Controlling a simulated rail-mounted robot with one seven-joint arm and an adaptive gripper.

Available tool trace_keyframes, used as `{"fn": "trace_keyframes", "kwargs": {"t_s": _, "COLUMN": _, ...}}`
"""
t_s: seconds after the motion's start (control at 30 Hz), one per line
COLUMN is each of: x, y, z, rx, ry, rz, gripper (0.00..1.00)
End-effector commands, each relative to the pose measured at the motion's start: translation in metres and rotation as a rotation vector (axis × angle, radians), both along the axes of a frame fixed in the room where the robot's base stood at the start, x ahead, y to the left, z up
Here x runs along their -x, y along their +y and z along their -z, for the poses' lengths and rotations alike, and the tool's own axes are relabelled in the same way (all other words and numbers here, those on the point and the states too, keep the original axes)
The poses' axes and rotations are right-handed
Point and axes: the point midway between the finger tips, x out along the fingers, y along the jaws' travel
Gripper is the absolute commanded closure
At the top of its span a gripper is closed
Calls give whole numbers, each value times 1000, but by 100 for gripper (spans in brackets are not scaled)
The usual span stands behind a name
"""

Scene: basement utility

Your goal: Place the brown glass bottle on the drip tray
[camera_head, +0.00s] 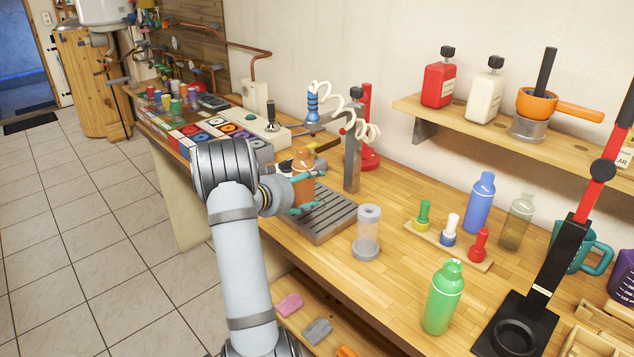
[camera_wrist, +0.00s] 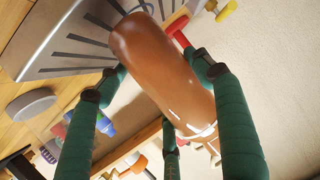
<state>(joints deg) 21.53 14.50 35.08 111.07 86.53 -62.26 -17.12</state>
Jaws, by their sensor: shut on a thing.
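The brown glass bottle (camera_head: 301,190) is upright in my gripper (camera_head: 307,192), on the far-left part of the drip tray in the head view. The drip tray (camera_head: 333,218) is a grey slotted plate on the wooden counter. In the wrist view, my green fingers (camera_wrist: 165,95) are shut around the brown bottle (camera_wrist: 160,70). The bottle's base end overlaps the slotted tray (camera_wrist: 45,62) there. I cannot tell whether the base touches the tray or hangs just above it. The lower part of the bottle is partly hidden by the fingers in the head view.
A grey post with a coiled white hose (camera_head: 352,145) stands behind the tray. A green bottle (camera_head: 443,297), a blue bottle (camera_head: 480,203) and a small stopper rack (camera_head: 448,240) are farther right. Boxes (camera_head: 205,130) lie left.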

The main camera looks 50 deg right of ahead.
Motion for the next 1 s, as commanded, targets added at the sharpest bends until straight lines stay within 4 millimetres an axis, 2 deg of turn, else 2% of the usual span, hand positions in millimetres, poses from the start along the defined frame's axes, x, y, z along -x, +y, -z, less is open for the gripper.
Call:
{"fn": "trace_keyframes", "kwargs": {"t_s": 0.3, "x": 1, "y": -49, "z": -2, "rx": 2, "ry": 0, "rz": 2, "gripper": 69}}
{"fn": "trace_keyframes", "kwargs": {"t_s": 0.4, "x": -1, "y": -45, "z": 13, "rx": 0, "ry": 2, "rz": -2, "gripper": 69}}
{"fn": "trace_keyframes", "kwargs": {"t_s": 0.83, "x": -1, "y": -45, "z": 20, "rx": 2, "ry": 0, "rz": 0, "gripper": 69}}
{"fn": "trace_keyframes", "kwargs": {"t_s": 0.87, "x": 0, "y": -45, "z": 19, "rx": 0, "ry": 0, "rz": 0, "gripper": 33}}
{"fn": "trace_keyframes", "kwargs": {"t_s": 1.0, "x": -1, "y": -45, "z": 19, "rx": 0, "ry": 0, "rz": 0, "gripper": 24}}
